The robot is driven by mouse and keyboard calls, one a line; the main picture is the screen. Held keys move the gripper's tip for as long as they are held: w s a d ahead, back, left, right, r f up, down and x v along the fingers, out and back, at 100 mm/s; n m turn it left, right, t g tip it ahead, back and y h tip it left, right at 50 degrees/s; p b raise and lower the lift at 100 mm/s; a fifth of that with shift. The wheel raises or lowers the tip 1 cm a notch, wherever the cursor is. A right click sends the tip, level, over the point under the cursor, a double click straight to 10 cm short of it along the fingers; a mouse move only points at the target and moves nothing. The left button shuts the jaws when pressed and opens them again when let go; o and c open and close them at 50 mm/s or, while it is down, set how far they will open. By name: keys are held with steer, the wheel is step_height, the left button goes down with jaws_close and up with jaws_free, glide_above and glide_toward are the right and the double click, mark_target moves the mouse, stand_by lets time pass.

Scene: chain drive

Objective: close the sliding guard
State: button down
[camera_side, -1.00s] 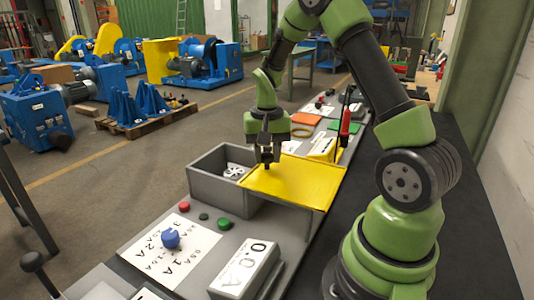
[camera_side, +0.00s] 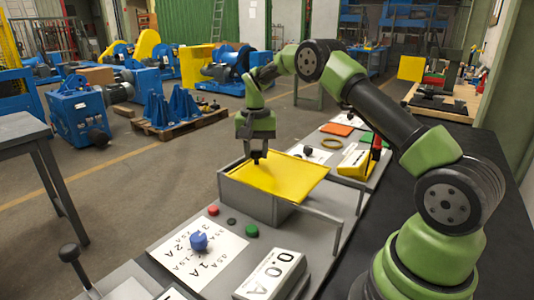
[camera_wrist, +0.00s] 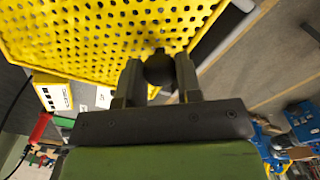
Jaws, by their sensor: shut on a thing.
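The sliding guard (camera_side: 280,182) is a yellow perforated plate lying flat over the grey box (camera_side: 250,203). It covers most or all of the box's opening; only grey rim shows at the left, and the inside of the box is hidden. My gripper (camera_side: 257,159) points down at the guard's left part. In the wrist view my gripper (camera_wrist: 158,80) is shut on the guard's dark round knob (camera_wrist: 159,69), and the yellow mesh of the guard (camera_wrist: 105,35) fills the upper left.
A grey rail (camera_side: 322,216) sticks out to the right of the box. A yellow meter (camera_side: 354,160) stands behind right.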

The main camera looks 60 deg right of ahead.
steer(key=shift+w+d, duration=0.1)
steer(key=shift+w, duration=0.3)
steer(key=c, duration=0.8)
jaws_free()
steer(key=shift+r, duration=0.1)
step_height(320, 180, up, 10)
steer(key=shift+f, duration=0.1)
